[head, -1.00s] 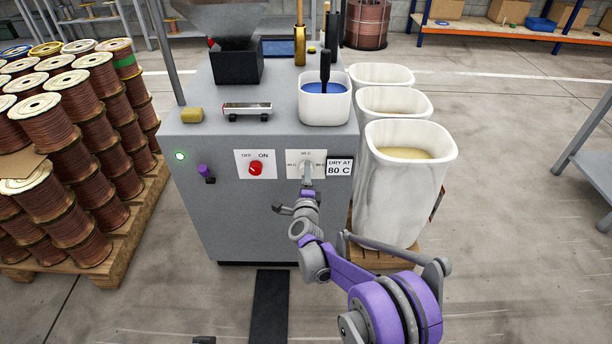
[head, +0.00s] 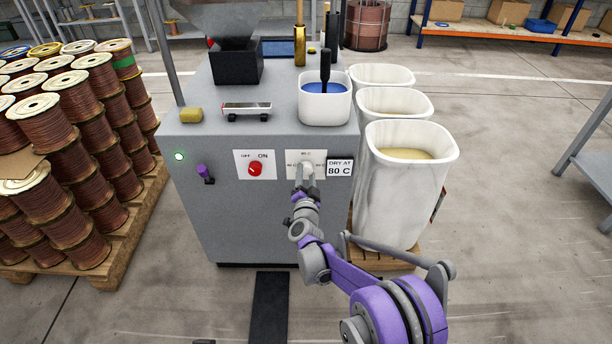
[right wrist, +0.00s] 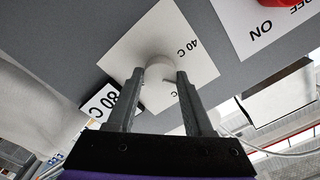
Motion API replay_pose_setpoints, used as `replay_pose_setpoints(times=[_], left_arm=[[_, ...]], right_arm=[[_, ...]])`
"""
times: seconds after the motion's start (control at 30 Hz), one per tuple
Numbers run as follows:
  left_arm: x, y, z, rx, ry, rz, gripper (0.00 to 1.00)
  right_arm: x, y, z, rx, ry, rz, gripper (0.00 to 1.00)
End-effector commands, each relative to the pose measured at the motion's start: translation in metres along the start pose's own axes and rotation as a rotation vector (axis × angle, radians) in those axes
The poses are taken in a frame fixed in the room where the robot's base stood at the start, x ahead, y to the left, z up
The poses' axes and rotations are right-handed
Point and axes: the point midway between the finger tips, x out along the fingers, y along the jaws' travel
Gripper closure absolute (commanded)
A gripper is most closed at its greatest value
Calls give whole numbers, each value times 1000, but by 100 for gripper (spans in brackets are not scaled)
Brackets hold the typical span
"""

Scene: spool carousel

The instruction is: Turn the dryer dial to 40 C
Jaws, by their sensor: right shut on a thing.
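The dryer dial (head: 308,167) is a pale round knob on a white label plate on the front of the grey machine. Label text reading 40 C shows beside the dial (right wrist: 158,68) in the right wrist view; other lettering is partly covered. My right gripper (head: 304,176) reaches the dial from below in the head view. In the right wrist view its two grey fingers (right wrist: 160,80) stand on either side of the knob, shut on it. I cannot tell which mark the dial points at. My left gripper is not in view.
A sign reading DRY AT 80 C (head: 340,168) is right of the dial. A red OFF/ON switch (head: 255,169) and a purple knob (head: 203,171) are to the left. White bins (head: 405,195) stand close by on the right. Stacked spools (head: 50,145) fill the left.

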Motion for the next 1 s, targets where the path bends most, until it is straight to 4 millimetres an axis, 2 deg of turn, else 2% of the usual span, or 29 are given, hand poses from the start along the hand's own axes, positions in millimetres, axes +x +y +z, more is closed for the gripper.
replay_pose_setpoints(times=[0.6, 1.0], left_arm=[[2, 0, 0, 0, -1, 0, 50], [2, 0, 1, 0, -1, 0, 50]], right_arm=[[0, 0, 0, -581, -1, 0, 100], [0, 0, 0, -873, -1, 0, 100]])
